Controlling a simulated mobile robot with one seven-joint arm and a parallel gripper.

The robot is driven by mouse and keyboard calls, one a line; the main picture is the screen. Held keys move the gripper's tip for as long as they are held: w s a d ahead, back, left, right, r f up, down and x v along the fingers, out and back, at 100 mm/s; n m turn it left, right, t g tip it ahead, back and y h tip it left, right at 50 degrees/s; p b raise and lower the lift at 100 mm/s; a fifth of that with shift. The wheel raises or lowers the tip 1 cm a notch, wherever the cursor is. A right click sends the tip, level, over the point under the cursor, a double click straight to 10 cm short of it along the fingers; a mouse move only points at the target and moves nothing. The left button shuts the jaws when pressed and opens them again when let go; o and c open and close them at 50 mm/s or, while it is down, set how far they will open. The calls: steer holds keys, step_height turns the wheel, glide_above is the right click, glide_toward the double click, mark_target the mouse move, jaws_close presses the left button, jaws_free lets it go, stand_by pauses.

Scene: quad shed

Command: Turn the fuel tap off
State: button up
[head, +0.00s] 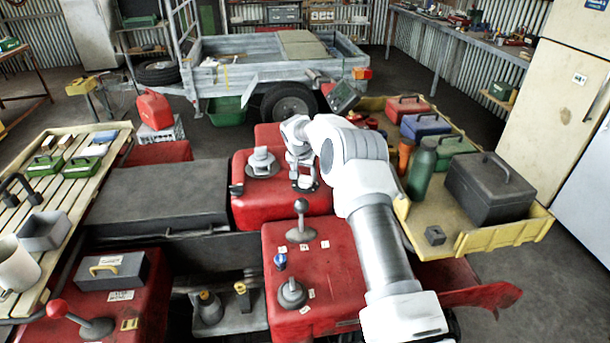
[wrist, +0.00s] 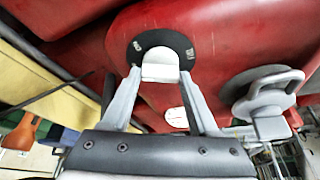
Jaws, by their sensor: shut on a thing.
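The fuel tap's black round plate (wrist: 160,40) is on the red bodywork in the wrist view, with small pale markings too small to read surely. A pale tap lever (wrist: 160,68) lies over its lower part. My gripper (wrist: 161,76) has one finger on each side of this lever and is shut on it. In the head view my gripper (head: 303,181) is down at the right part of the red tank (head: 245,198), and the tap is mostly hidden there. I cannot tell which marking the lever points to.
A grey filler cap (head: 262,163) stands close left of my gripper in the head view; it also shows in the wrist view (wrist: 262,95). A grey knobbed lever (head: 301,224) rises in front. A yellow tray (head: 475,242) with toolboxes and a green flask (head: 421,170) is on the right.

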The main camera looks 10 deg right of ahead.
steer(key=shift+f+n+b, duration=0.15)
steer(key=shift+n+b, duration=0.25)
steer(key=shift+b, duration=0.1)
steer(key=shift+d+n+y+b, duration=0.1)
steer(key=shift+n+y+b, duration=0.3)
steer(key=shift+n+b, duration=0.25)
steer(key=shift+n+y+b, duration=0.35)
steer(key=shift+n+y, duration=0.25)
steer(key=shift+n, duration=0.95)
steer(key=o, duration=1.4)
steer(key=shift+r, duration=0.2)
steer(key=v, duration=0.8)
steer(key=b+v, duration=0.1)
steer(key=v, duration=0.8)
steer(key=shift+s, duration=0.3)
